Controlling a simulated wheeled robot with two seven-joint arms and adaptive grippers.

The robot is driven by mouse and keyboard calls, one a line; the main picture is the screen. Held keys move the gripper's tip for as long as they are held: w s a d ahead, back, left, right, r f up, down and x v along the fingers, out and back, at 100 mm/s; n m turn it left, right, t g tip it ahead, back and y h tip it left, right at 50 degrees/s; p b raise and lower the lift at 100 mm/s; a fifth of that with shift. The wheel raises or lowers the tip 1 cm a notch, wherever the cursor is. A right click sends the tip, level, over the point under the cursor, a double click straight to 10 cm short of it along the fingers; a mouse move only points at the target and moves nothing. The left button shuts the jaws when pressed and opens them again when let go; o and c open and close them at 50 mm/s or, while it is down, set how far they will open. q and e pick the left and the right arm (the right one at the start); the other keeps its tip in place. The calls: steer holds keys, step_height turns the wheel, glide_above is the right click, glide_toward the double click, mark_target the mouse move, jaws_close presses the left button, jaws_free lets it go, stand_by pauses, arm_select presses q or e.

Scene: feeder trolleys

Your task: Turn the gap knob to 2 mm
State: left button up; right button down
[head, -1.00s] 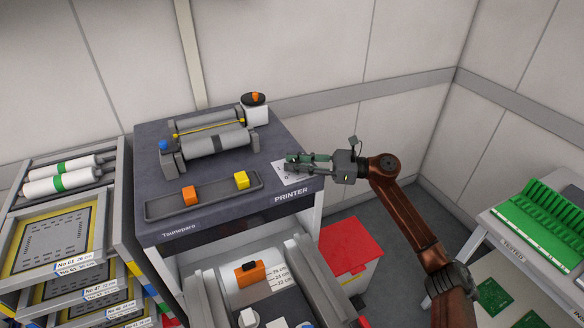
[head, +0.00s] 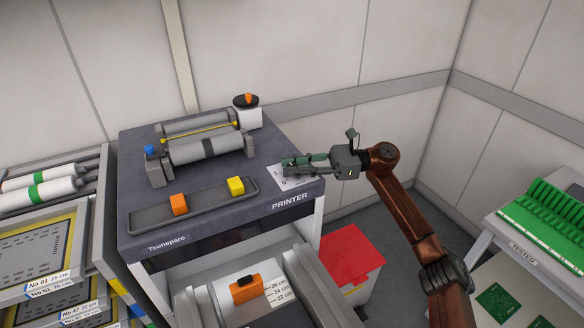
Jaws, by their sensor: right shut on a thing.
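My right gripper (head: 306,165) reaches in from the right, low over the right edge of the printer top (head: 225,210). Its dark green fingers are shut at a white card (head: 290,183) with small dark marks. What they hold is mostly hidden by the fingers; by its place at the marked card it looks to be the gap knob, but its pointer and the mark it faces cannot be read. A black round dial with an orange pointer (head: 247,98) stands on a white block at the back of the printer, apart from the gripper. My left gripper is out of view.
Rollers (head: 207,148) with a blue knob (head: 150,150) lie behind a grey tray (head: 150,220) holding an orange block (head: 178,204) and a yellow block (head: 236,186). An open drawer is below. A red-topped bin (head: 350,255) stands right of the printer.

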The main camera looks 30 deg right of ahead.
stand_by(0.3)
steer(key=c, duration=1.6)
jaws_free()
steer(key=shift+d, duration=0.1)
steer(key=v, duration=1.2)
steer(key=shift+f, duration=0.1)
